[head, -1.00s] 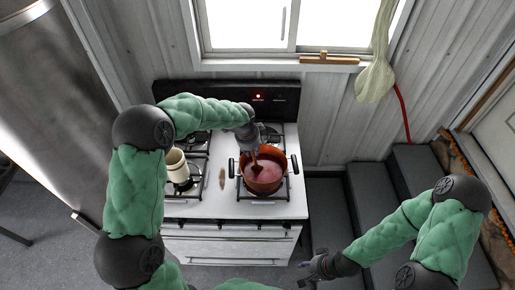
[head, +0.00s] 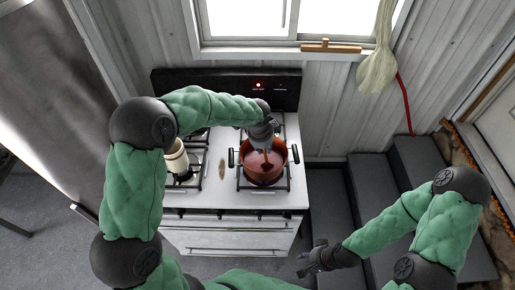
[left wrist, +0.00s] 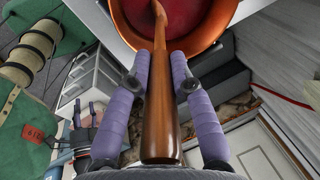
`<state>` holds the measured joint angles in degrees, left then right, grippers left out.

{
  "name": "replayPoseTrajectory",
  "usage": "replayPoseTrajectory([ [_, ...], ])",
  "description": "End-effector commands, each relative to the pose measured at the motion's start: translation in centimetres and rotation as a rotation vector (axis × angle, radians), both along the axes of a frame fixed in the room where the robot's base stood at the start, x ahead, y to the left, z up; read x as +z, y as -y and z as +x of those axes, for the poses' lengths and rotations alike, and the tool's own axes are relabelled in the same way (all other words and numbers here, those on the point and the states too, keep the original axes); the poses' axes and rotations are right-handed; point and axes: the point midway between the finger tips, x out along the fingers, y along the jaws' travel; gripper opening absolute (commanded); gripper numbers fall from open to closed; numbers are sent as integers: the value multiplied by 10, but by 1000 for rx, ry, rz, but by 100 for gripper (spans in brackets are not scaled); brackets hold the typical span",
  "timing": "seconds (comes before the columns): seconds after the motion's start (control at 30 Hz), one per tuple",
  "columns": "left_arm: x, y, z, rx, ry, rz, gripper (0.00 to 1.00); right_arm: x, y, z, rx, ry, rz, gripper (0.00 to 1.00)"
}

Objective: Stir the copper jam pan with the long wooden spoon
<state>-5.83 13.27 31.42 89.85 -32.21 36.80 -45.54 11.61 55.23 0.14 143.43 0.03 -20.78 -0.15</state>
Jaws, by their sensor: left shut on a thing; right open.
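The copper jam pan (head: 264,176) stands on a right-hand burner of the stove and holds dark red jam. The long wooden spoon (left wrist: 160,105) runs between the fingers of my left gripper (left wrist: 158,75) in the left wrist view, its far end down in the red jam. In the head view my left gripper (head: 263,136) is over the back of the pan, shut on the spoon (head: 266,157). The pan's rim (left wrist: 218,40) curves close beyond the fingertips. The spoon's bowl is hidden in the jam. My right gripper (head: 304,262) is open and empty, low in front of the stairs, away from the pan.
A cream pot (head: 177,160) stands on the left burners beside the pan. A steel fridge (head: 50,90) is at the left, dark steps (head: 372,185) at the right. A window is behind the stove.

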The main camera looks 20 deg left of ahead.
Motion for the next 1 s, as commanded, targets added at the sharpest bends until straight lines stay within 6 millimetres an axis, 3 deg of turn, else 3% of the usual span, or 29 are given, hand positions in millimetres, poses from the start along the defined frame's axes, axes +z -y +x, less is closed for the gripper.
replayPoseTrajectory([
  [0.3,0,4,26,2,0,-1,0,6,0,0,0,0,0,48],
  [0.63,0,-22,17,3,0,-1,0,7,0,0,0,0,0,48],
  [1.0,0,-25,16,1,0,0,0,7,0,0,0,0,0,48],
])
